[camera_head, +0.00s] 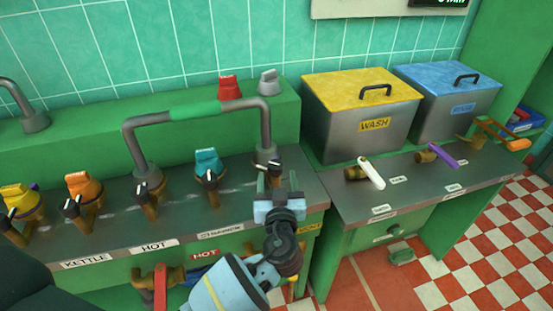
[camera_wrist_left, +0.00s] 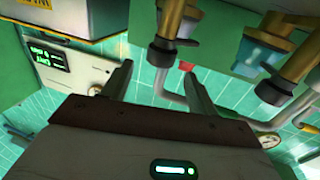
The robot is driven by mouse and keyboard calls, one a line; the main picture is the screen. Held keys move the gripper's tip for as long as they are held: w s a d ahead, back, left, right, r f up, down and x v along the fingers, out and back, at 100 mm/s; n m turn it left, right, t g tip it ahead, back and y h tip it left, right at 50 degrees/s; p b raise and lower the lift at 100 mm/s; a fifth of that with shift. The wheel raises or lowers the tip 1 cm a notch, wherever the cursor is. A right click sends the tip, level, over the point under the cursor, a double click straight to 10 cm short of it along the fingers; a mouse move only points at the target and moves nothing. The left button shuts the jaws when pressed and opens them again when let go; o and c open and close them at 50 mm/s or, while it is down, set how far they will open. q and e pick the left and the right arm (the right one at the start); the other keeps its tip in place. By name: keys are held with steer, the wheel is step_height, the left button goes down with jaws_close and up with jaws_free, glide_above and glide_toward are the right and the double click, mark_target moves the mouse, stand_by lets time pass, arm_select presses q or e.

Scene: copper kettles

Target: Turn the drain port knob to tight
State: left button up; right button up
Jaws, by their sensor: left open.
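A small valve knob with a dark handle (camera_head: 275,164) stands at the right end of the kettle counter, just beyond my left gripper (camera_head: 275,186). I cannot read a drain port label on it, nor its turn position. In the left wrist view, a dark knob on a brass stem (camera_wrist_left: 163,52) appears between and beyond the two fingertips of my left gripper (camera_wrist_left: 157,70). The gripper is open with nothing between its fingers, and I see no contact. My right gripper is not in view.
A grey pipe (camera_head: 190,112) with a green band arches over the counter. A WASH bin (camera_head: 345,138) and a blue-lidded bin (camera_head: 440,117) stand on the right bench.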

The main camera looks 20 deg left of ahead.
mark_target(275, 160)
arm_select(q)
steer(key=shift+p+x, duration=0.4)
steer(key=shift+x, duration=3.4)
steer(key=shift+c, duration=0.3)
steer(key=shift+f, duration=0.1)
steer(key=c, duration=0.9)
